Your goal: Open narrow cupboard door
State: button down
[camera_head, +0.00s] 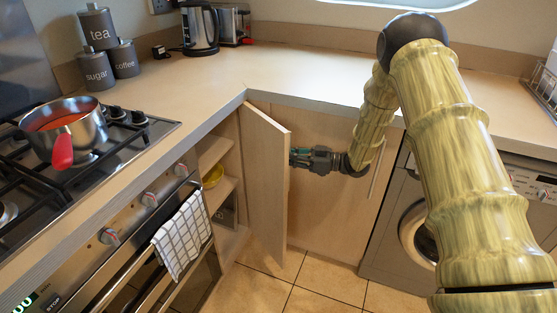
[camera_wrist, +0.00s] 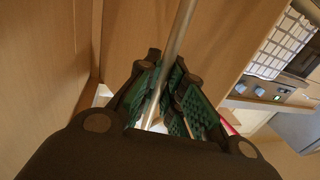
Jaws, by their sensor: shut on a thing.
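The narrow cupboard door (camera_head: 265,180) stands partly open in the head view, swung out from the corner, with the cupboard's shelves showing to its left. My gripper (camera_head: 303,157) is on the right side of this door, at its outer face. In the wrist view the door panel (camera_wrist: 225,40) fills the upper middle, and a thin metal bar handle (camera_wrist: 178,45) runs down between the fingers. My gripper (camera_wrist: 160,95) is shut on this handle. In the head view the handle is hidden behind the door's edge and the gripper.
A yellow bowl (camera_head: 212,176) sits on a cupboard shelf. The oven with a checked towel (camera_head: 181,236) is at left, below a hob with a red-handled pan (camera_head: 64,130). Another cupboard door (camera_head: 335,200) and a washing machine (camera_head: 412,225) are at right. Tiled floor (camera_head: 300,285) is clear in front.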

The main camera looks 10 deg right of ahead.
jog(key=shift+w+d, duration=0.45)
jog(key=shift+d, duration=0.2)
jog(key=c, duration=1.5)
grip_release()
jog(key=shift+c, duration=0.2)
jog(key=shift+a, duration=0.1)
